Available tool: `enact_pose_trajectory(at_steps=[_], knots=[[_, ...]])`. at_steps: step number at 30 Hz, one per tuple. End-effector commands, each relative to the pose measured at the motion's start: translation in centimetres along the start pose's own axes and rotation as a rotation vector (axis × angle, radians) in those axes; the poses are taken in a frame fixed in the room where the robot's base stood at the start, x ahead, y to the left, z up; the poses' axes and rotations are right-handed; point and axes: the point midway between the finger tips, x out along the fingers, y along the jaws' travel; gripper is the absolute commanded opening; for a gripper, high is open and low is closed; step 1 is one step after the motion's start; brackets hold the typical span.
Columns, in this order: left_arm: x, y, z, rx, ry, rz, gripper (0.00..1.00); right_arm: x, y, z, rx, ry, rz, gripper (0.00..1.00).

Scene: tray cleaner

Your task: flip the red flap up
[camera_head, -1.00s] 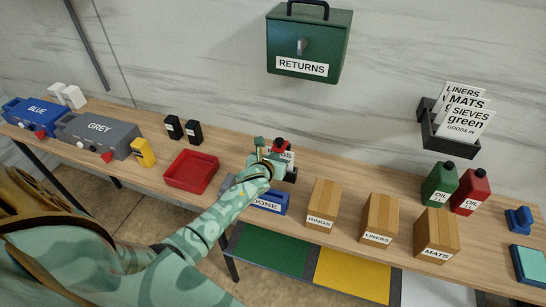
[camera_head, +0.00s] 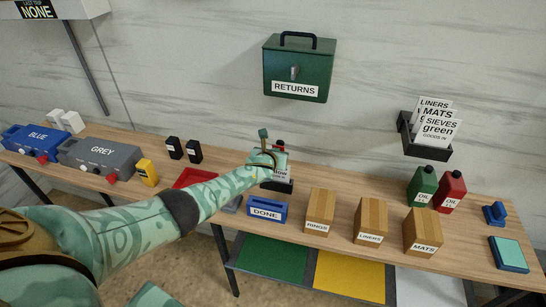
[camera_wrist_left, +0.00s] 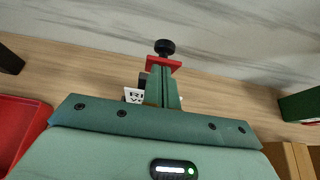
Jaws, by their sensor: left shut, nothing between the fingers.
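The red flap (camera_wrist_left: 150,63) is a small plate at the back of the bench, beside a round black knob (camera_wrist_left: 165,47). In the head view only a thin red strip of the flap (camera_head: 284,151) shows, above a white card (camera_head: 281,172) in a black stand (camera_head: 277,186). My left gripper (camera_head: 264,136) is at the stand, partly covering it. In the left wrist view its fingers (camera_wrist_left: 164,84) are shut and empty, pointing at the flap and overlapping its lower edge. Whether they touch it I cannot tell. My right gripper is out of view.
A blue DONE bin (camera_head: 267,211) stands in front of the stand. A red tray (camera_head: 190,176) lies left, partly behind my left arm. The RINGS box (camera_head: 320,212) and other cartons stand right. The green RETURNS box (camera_head: 296,66) hangs on the wall above.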

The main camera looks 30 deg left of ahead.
Motion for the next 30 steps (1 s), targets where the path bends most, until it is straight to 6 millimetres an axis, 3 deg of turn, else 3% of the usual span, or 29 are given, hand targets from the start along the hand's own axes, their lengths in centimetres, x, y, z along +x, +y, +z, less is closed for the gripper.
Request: enact_pose_trajectory(at_steps=[8, 16, 30], knots=[[0.6, 0.0, 1.6, 0.000, -0.001, 0.001, 0.00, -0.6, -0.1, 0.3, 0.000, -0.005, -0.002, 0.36], [0.5, 0.0, 1.4, 0.000, 0.000, 0.000, 0.00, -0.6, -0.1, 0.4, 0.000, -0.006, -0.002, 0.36], [-0.2, 0.0, 2.9, -0.001, 0.000, 0.000, 0.00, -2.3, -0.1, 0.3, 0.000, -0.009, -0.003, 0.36]])
